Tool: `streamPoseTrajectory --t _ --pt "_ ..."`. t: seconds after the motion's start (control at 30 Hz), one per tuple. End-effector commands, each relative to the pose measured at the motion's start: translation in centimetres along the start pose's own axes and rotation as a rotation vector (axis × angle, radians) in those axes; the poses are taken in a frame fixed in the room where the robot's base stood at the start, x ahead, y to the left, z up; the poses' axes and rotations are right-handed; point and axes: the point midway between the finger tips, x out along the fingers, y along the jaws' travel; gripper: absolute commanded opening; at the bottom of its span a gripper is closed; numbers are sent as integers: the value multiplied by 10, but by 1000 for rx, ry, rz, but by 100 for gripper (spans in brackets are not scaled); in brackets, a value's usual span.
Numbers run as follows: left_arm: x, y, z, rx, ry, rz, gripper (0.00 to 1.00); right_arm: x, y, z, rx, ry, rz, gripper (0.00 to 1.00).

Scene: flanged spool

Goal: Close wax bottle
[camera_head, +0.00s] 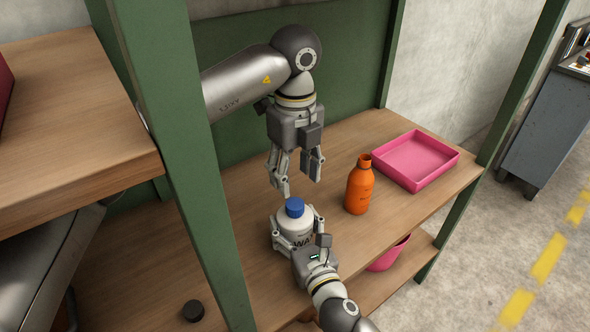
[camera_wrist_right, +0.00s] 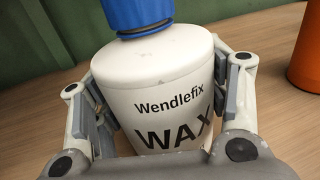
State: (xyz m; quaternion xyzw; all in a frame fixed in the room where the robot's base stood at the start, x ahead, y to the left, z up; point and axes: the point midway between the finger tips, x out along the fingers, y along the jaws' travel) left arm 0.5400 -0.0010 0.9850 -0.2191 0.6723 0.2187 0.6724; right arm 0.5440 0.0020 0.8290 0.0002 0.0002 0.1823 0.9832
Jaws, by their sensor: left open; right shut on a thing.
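The white wax bottle (camera_head: 293,228) stands upright on the wooden shelf, with a blue cap (camera_head: 295,207) on its top. In the right wrist view the bottle (camera_wrist_right: 160,90) shows its "Wendlefix WAX" label, and the blue cap (camera_wrist_right: 138,14) sits on its neck, cut off by the frame's top edge. My right gripper (camera_head: 298,236) is shut on the bottle's body from the front, one finger on each side. My left gripper (camera_head: 300,184) is open and empty, pointing down just above the cap and apart from it. Whether the cap is screwed tight I cannot tell.
An orange bottle (camera_head: 359,187) stands right of the wax bottle, with a pink tray (camera_head: 417,160) behind it. A black round cap (camera_head: 193,310) lies at the front left. A green post (camera_head: 190,150) rises on the left. A pink bin (camera_head: 388,258) sits on the lower shelf.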

Motion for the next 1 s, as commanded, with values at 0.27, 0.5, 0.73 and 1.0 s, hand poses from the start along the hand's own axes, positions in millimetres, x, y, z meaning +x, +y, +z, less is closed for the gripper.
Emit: streamPoseTrajectory --t 0.27,0.5,0.73,1.0 --pt "40 1 0 1 3 4 51 0 0 0 1 0 0 1" --pt "70 1 0 1 1 2 51 0 0 0 1 0 0 1" --pt "77 0 0 1 0 0 51 0 0 0 0 0 0 1" --pt "77 0 0 1 0 1 41 0 0 0 1 0 0 1"
